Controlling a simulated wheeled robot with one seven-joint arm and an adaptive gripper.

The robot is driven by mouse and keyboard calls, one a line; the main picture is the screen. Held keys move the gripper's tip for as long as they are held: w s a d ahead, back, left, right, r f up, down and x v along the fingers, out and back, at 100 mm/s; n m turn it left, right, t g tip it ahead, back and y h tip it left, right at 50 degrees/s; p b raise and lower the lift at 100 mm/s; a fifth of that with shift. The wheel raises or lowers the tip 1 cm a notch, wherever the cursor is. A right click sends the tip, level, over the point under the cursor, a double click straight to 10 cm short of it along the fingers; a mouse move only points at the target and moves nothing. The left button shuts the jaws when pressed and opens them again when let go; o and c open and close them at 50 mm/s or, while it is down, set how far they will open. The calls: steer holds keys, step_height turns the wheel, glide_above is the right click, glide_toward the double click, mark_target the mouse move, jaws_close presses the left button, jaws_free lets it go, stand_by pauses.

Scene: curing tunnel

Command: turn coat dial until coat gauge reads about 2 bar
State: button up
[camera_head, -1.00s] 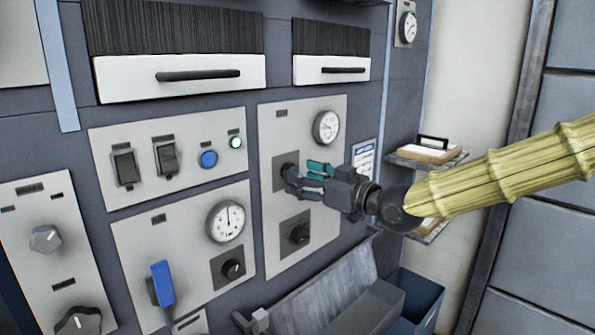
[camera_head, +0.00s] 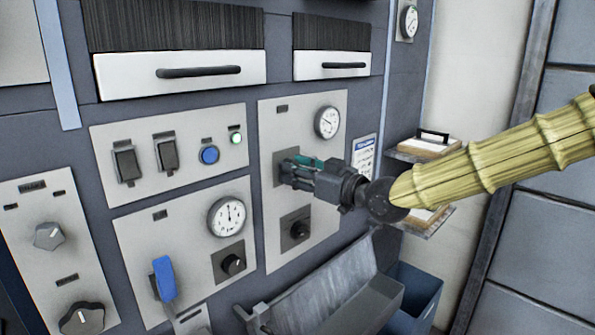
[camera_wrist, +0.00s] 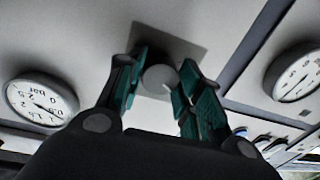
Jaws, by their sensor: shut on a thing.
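My gripper (camera_head: 290,170) is shut on the upper dial of the right-hand panel, in front of a dark square plate (camera_head: 281,158). In the wrist view the dial's round grey knob (camera_wrist: 160,78) sits between the green-padded fingers (camera_wrist: 155,92). A round white gauge (camera_head: 327,122) is above and to the right of this dial. It shows upside down at the left of the wrist view (camera_wrist: 40,98), marked in bar. Its needle is too small to read surely. The panel labels are unreadable, so I cannot confirm which is the coat dial.
A second dial (camera_head: 296,230) is below my gripper. The left panel has another gauge (camera_head: 227,216), a small knob (camera_head: 233,264) and a blue lever (camera_head: 164,279). A sloped metal chute (camera_head: 325,285) and a blue bin (camera_head: 420,295) stand below. A shelf (camera_head: 428,150) projects at right.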

steer(key=shift+m, duration=0.3)
steer(key=shift+s+a+m+t+h+b, duration=0.1)
steer(key=shift+m+t+h+b, duration=0.3)
steer(key=shift+m+b, duration=5)
steer(key=shift+m+t+h+b, duration=0.35)
steer(key=shift+m+b, duration=1.65)
steer(key=shift+m, duration=6.8)
steer(key=shift+r, duration=0.1)
